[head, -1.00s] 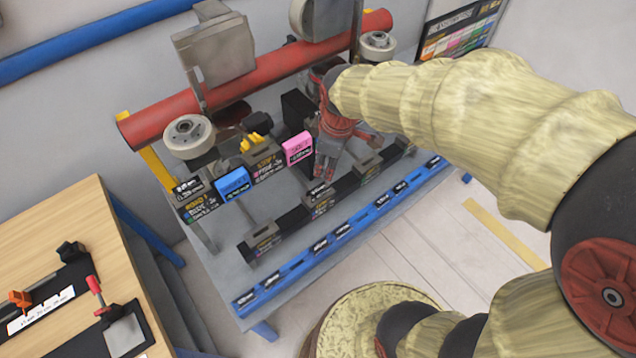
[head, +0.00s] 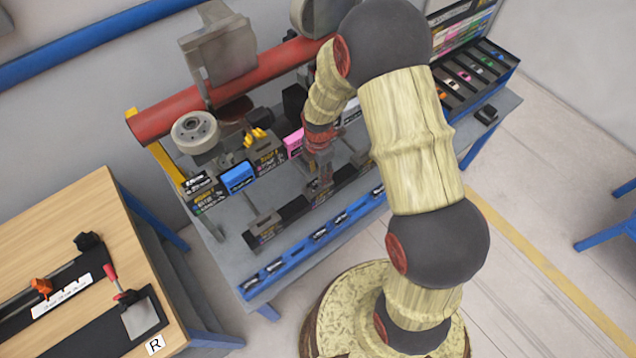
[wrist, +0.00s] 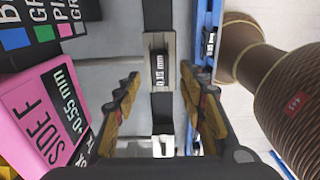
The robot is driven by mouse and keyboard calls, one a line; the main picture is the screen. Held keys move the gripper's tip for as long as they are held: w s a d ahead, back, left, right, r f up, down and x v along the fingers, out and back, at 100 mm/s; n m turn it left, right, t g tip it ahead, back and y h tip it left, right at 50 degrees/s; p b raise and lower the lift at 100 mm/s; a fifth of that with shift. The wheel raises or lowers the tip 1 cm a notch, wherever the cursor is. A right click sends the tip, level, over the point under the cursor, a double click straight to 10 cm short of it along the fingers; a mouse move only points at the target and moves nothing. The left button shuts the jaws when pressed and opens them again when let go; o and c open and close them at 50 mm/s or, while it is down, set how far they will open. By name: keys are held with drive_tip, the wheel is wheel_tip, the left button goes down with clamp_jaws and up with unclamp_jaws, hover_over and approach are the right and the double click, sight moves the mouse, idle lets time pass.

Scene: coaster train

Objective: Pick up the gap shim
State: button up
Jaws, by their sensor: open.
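My gripper (head: 320,180) points down over the black rack (head: 292,218) on the grey bench. In the wrist view my gripper (wrist: 160,82) is open, its two padded fingers on either side of a grey holder (wrist: 161,48) labelled 0.15 mm. A small bright metal piece (wrist: 163,146) shows lower down between the fingers, on the same dark strip. I cannot tell for sure which of these is the gap shim. Nothing is visibly gripped. In the head view my arm and gripper hide part of the rack.
A pink SIDE F block (wrist: 45,115) stands close left of the fingers. A blue labelled rail (head: 325,238) runs along the bench's front edge. A red pipe (head: 270,70) crosses behind. A wooden table (head: 60,220) is at left.

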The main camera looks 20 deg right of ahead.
wheel_tip(320, 180, down, 4)
drive_tip(key=shift+f, duration=0.2)
drive_tip(key=shift+c, duration=0.5)
clamp_jaws()
